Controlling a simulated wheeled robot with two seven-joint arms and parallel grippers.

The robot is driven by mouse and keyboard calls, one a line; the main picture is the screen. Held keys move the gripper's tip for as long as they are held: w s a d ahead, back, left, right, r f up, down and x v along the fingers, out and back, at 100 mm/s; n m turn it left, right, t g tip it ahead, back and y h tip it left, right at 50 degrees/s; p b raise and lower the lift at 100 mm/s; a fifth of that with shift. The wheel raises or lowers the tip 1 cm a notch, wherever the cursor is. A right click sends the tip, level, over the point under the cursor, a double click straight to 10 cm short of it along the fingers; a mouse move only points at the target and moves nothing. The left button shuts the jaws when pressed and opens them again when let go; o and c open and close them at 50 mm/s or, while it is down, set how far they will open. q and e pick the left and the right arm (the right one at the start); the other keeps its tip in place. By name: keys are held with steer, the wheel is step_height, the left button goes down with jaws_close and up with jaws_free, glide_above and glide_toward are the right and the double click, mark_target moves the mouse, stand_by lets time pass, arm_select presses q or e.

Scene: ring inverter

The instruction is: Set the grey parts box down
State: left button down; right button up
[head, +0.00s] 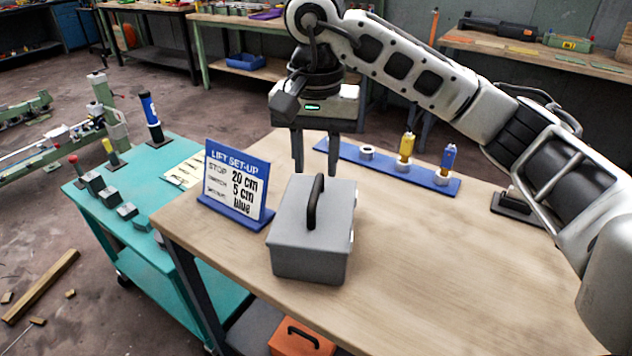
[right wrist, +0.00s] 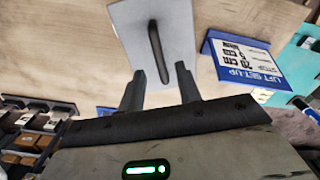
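The grey parts box (head: 312,247) stands upright on the wooden table (head: 430,270), near its front left edge. Its dark handle (head: 316,203) runs along the top of the lid. In the right wrist view the box (right wrist: 180,25) and its handle (right wrist: 157,50) show just past the fingertips. My right gripper (head: 315,170) is at the far side of the box, pointing down. Its two fingers are apart with nothing between them, and the handle is free of them. The right wrist view also shows the spread fingers (right wrist: 159,70). My left gripper is not in view.
A blue-and-white "LIFT SET-UP" sign (head: 234,187) stands left of the box. A blue rail (head: 345,152) with white rings and a yellow and a blue bottle lies behind. A teal cart (head: 160,250) adjoins on the left.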

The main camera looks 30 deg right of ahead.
step_height(320, 180, up, 6)
steer(key=shift+f+p, duration=0.1)
steer(key=shift+p, duration=0.4)
